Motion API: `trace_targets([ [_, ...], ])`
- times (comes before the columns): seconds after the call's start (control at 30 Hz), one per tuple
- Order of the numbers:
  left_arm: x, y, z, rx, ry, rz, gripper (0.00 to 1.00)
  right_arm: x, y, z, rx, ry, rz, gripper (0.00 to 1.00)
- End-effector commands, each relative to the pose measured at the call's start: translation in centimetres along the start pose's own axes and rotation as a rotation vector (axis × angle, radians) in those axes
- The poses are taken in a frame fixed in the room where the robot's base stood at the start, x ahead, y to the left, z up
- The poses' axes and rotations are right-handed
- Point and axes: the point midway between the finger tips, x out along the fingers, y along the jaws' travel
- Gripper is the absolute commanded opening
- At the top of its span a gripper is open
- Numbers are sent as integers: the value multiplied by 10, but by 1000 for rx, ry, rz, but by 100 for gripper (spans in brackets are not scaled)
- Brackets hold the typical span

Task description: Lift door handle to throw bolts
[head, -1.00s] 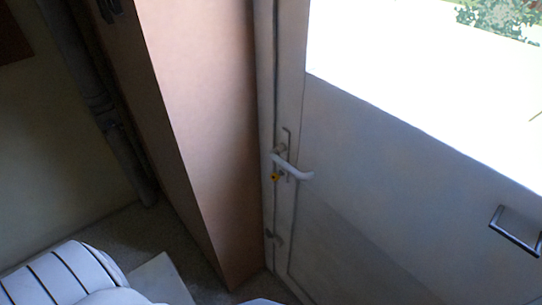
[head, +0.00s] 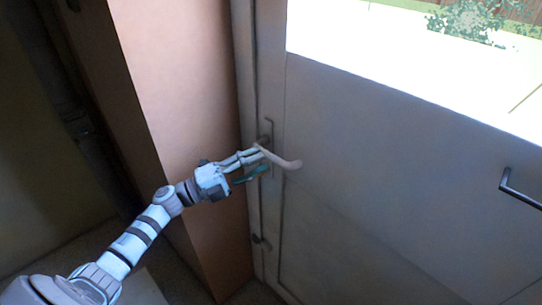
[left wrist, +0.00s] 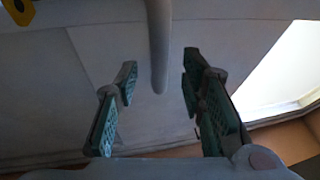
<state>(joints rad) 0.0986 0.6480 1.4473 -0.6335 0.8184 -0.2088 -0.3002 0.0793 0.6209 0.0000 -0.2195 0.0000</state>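The white door handle (head: 285,161) sits on its plate at the left edge of the door (head: 390,170), its lever pointing right and slightly down. My left gripper (head: 261,161) is at the handle's pivot side, fingers apart. In the left wrist view the lever (left wrist: 159,45) hangs from the top edge into the gap between the open fingers of my left gripper (left wrist: 157,78), with clear space on both sides. I cannot tell how deep it sits between them. A yellow piece (left wrist: 18,11) shows at the top left there. My right gripper is not in view.
A tan wall or pillar (head: 185,100) stands just left of the door frame, close to my left forearm. A dark pull bar (head: 517,190) is fixed on the door at the far right. A bright window (head: 390,55) fills the door's upper part.

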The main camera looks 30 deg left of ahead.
Motion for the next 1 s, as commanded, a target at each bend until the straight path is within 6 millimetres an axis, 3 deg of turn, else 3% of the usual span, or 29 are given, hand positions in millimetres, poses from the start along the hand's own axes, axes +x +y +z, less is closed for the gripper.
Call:
trace_targets([
  [0.1,25,-3,0,-2,-2,-4,36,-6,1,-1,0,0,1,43],
  [0.2,38,-2,0,-2,-2,-3,36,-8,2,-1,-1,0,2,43],
  [0.53,45,0,0,-4,-2,0,36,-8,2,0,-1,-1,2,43],
  [0.77,45,0,0,-3,-2,0,1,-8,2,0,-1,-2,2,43],
  [1.0,45,0,0,-3,-2,0,0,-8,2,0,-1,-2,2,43],
])
